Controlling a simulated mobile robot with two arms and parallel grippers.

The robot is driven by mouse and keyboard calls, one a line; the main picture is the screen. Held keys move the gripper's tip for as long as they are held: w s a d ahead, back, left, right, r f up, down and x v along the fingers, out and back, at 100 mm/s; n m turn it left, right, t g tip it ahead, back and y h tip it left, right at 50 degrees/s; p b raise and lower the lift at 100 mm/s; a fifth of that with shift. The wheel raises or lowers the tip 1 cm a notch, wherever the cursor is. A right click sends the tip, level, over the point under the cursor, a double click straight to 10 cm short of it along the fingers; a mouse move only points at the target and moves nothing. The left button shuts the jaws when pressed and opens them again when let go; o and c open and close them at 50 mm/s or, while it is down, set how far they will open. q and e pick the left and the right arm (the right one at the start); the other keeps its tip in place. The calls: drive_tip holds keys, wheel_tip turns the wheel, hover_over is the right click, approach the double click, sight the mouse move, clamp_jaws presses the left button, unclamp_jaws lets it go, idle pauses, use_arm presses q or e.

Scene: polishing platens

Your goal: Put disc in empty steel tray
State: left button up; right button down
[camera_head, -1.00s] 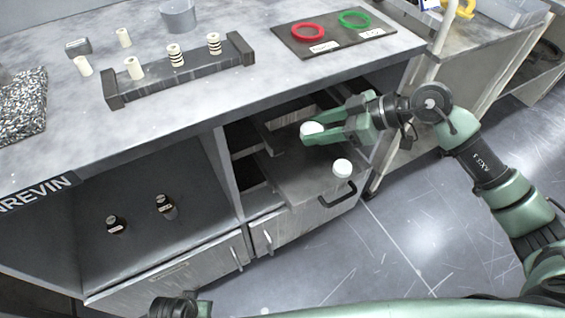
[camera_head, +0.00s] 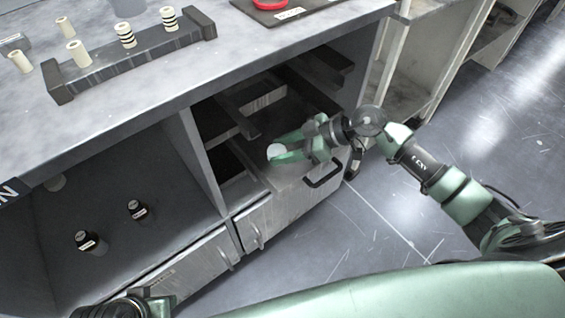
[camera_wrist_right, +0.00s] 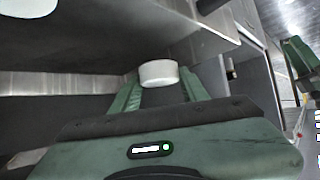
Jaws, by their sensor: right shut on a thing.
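My right gripper (camera_head: 283,150) is shut on a white disc (camera_head: 276,151), held at its fingertips over the left part of a pulled-out grey drawer (camera_head: 292,188). In the right wrist view the same disc (camera_wrist_right: 158,73) sits between the two green fingers (camera_wrist_right: 158,86). I cannot tell its exact height above the drawer. No tray can be picked out for sure.
The drawer's dark handle (camera_head: 323,174) sticks out at the front. The worktop (camera_head: 120,125) overhangs above. A rack (camera_head: 130,58) with several white cylinders is on the worktop.

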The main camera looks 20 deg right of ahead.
sight(268, 166)
drive_tip(key=shift+f, duration=0.65)
wheel_tip(268, 166, down, 4)
drive_tip(key=shift+r+b, duration=0.25)
drive_tip(key=shift+b, duration=0.6)
drive_tip(key=c, duration=0.7)
unclamp_jaws()
drive_tip(key=shift+f, duration=0.1)
drive_tip(key=shift+c, duration=0.2)
